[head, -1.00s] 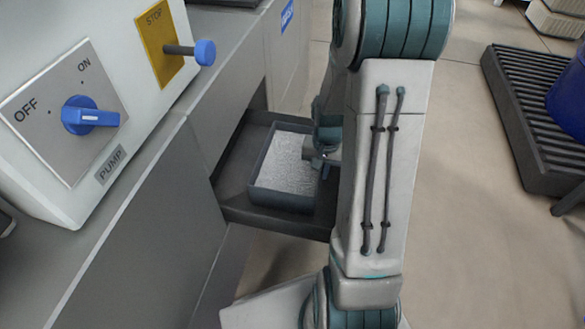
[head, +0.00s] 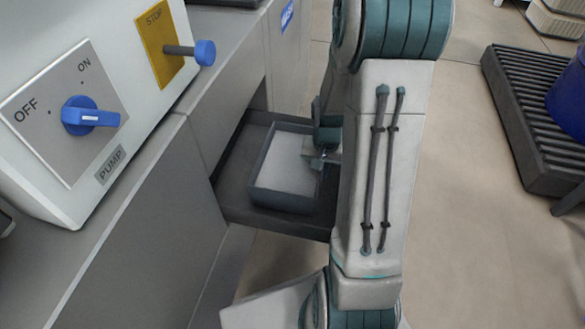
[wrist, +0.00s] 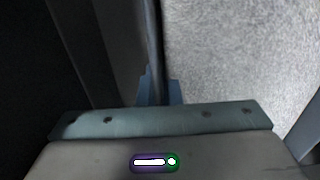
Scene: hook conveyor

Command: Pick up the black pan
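The black pan (head: 283,201) is a dark rectangular open box filled with pale grey granular material (head: 289,160). It sits on a dark pulled-out shelf in the grey cabinet front, in the middle of the head view. My gripper (head: 318,162) is at the pan's right wall, partly hidden by my arm. In the wrist view, my gripper's blue fingertips (wrist: 160,92) lie one on each side of the thin pan wall (wrist: 154,50), close against it. The grey fill (wrist: 235,60) shows to the right of the wall. The pan's far right side is hidden.
The dark shelf (head: 233,190) carries the pan. A control box (head: 140,110) with a blue pump knob (head: 90,116) and a blue stop plunger (head: 204,52) stands above left. A dark slatted platform (head: 520,110) with a blue container (head: 570,100) is at right; the floor between is clear.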

